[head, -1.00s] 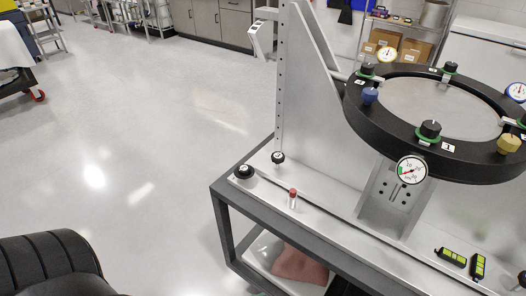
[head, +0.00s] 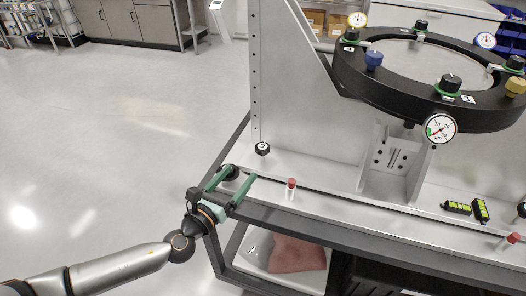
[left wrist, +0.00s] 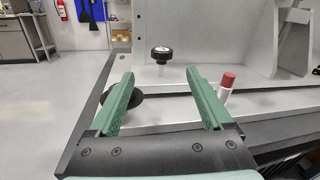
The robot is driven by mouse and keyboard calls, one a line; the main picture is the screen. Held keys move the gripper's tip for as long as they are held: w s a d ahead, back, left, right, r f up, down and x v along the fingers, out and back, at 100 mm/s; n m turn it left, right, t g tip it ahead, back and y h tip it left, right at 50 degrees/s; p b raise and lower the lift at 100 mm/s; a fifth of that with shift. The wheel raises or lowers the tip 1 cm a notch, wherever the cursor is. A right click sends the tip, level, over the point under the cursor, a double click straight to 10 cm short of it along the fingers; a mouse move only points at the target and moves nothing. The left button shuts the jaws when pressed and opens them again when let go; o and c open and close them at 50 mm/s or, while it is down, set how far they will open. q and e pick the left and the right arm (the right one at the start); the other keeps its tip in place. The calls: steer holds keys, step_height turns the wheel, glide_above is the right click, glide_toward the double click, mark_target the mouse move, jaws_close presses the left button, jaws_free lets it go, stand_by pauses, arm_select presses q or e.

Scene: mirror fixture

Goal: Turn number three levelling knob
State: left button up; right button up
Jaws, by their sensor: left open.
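Two black levelling knobs sit at the left end of the fixture's base plate. The back knob (head: 263,148) has a white label on top, too small to read in the head view; it also shows upright in the left wrist view (left wrist: 162,55). The front knob (head: 230,173) is at the plate's corner, partly hidden by my left gripper (head: 241,172). My left gripper is open, its green fingers reaching over the front edge around the front knob. In the left wrist view this knob (left wrist: 126,98) shows as a dark disc partly behind the left finger. Whether they touch is unclear.
A red-capped tube (head: 291,188) stands just right of the gripper. The black mirror ring (head: 445,105) carries further knobs and dial gauges (head: 440,128). Yellow-green levels (head: 480,210) lie at right. Floor to the left is clear.

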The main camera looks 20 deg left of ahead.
mark_target(263, 154)
arm_select(q)
steer(key=w+d, duration=0.1)
steer(key=w, duration=0.3)
steer(key=w+d+m, duration=0.1)
steer(key=w, duration=0.3)
steer(key=w+d+m, duration=0.1)
steer(key=w, duration=0.3)
steer(key=shift+w+f+h, duration=0.1)
steer(key=shift+w+h, duration=0.1)
steer(key=shift+h, duration=0.2)
steer(key=shift+c, duration=0.4)
jaws_close()
steer(key=shift+d+n+y+p, duration=0.15)
steer(key=shift+n+y+p, duration=0.45)
steer(key=shift+y+p, duration=0.5)
steer(key=shift+n+y+p, duration=0.6)
steer(key=shift+n+y, duration=0.1)
steer(key=shift+y, duration=0.3)
steer(key=n+y, duration=0.2)
steer(key=y, duration=0.1)
steer(key=shift+y, duration=0.3)
steer(key=shift+n+g+y+b, duration=0.4)
steer(key=shift+n+y, duration=0.7)
steer(key=shift+y, duration=0.5)
